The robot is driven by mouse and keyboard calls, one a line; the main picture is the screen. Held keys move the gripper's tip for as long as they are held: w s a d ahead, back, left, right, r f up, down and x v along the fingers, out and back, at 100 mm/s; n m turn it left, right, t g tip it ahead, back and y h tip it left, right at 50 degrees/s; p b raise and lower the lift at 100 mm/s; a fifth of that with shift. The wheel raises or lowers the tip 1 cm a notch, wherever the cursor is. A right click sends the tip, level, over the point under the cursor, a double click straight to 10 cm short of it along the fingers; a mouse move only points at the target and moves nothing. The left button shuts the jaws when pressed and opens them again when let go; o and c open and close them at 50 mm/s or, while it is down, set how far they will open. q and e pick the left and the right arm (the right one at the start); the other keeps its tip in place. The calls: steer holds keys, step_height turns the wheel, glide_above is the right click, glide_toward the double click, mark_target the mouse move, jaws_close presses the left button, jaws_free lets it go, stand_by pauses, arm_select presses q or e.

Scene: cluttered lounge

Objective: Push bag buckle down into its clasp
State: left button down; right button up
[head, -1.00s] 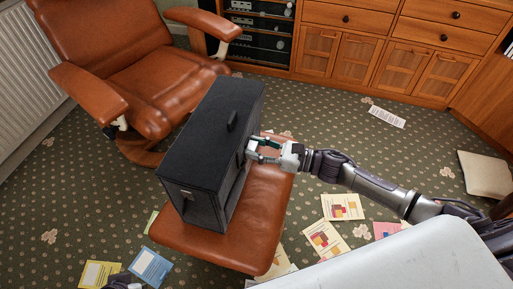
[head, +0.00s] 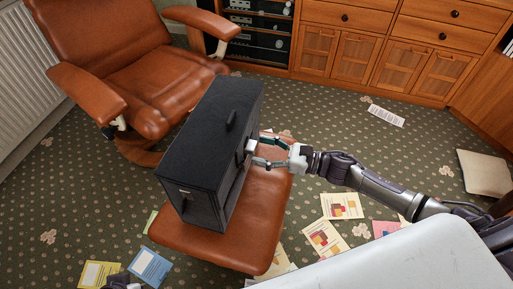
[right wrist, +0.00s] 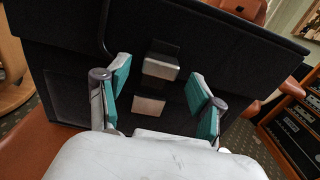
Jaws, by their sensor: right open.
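A black box-shaped bag (head: 205,135) stands upright on the brown leather footstool (head: 262,235). Its silver-faced buckle (right wrist: 161,66) hangs on a dark strap from the lid edge; it also shows on the bag's right side in the head view (head: 250,146). The silver clasp plate (right wrist: 149,106) is on the bag's front just below, with a dark gap between them. My right gripper (head: 259,151) is open and empty, its teal-padded fingers (right wrist: 160,74) on either side of the buckle, apart from it. Only a dark bit, perhaps my left gripper, shows at the bottom left edge.
A brown leather armchair (head: 125,70) is behind the bag on the left. Wooden cabinets (head: 385,45) line the back wall. Papers (head: 342,206) lie on the carpet around the footstool, and a cushion (head: 485,174) lies at the right.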

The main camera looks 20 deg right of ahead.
steer(key=v, duration=0.9)
steer(key=shift+s+d, duration=0.3)
